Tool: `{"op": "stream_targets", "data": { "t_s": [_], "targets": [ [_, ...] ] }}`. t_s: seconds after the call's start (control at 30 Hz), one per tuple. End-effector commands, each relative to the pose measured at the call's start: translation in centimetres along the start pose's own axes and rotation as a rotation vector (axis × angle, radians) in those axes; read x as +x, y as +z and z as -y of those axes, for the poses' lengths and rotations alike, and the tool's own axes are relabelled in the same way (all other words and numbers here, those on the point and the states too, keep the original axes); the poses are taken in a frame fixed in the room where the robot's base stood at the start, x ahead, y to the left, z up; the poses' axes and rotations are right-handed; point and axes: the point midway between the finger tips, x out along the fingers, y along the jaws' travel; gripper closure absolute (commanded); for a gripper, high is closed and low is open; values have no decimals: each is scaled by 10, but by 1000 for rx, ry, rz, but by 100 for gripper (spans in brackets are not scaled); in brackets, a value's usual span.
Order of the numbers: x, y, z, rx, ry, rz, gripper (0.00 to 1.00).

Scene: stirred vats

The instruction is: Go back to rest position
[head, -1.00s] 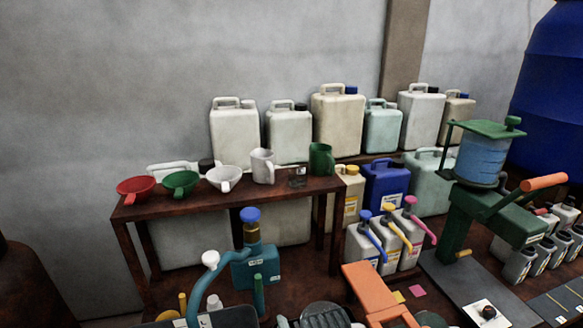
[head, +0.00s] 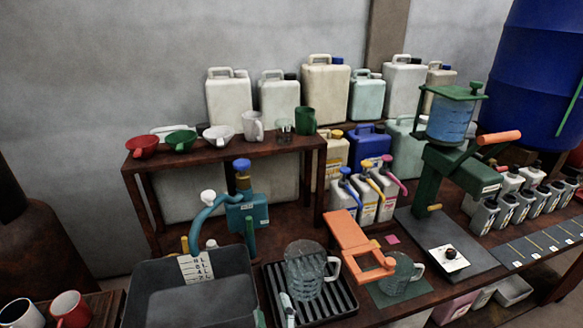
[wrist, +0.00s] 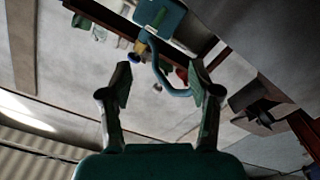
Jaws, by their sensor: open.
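My gripper (wrist: 162,82) shows in the wrist view with its two fingers apart and nothing between them. That view is upside down. Beyond the fingertips are a teal dispenser body (wrist: 160,18) and its curved blue spout (wrist: 168,82), apart from the fingers as far as I can tell. My gripper does not show in the head view.
A grey basin (head: 140,280), a clear jug (head: 304,270) on a ribbed tray (head: 345,297), an orange bracket (head: 350,240) and a green press (head: 455,170) crowd the bench. A shelf (head: 215,156) holds funnels and jugs. Mugs (head: 70,308) stand lower left.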

Motion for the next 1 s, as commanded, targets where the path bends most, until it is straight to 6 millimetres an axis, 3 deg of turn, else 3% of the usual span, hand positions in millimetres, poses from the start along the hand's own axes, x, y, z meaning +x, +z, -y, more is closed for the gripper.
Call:
{"op": "stream_targets", "data": {
  "t_s": [0.37, 0.57, 0.8, 1.0],
  "targets": [
    [-39, 40, -4, 39, -16, 35, 38],
    [-78, 70, -8, 81, -26, 65, 38],
    [-157, 112, -17, 179, -28, 126, 38],
    [-227, 131, -26, 275, -10, 177, 38]
  ]
}}
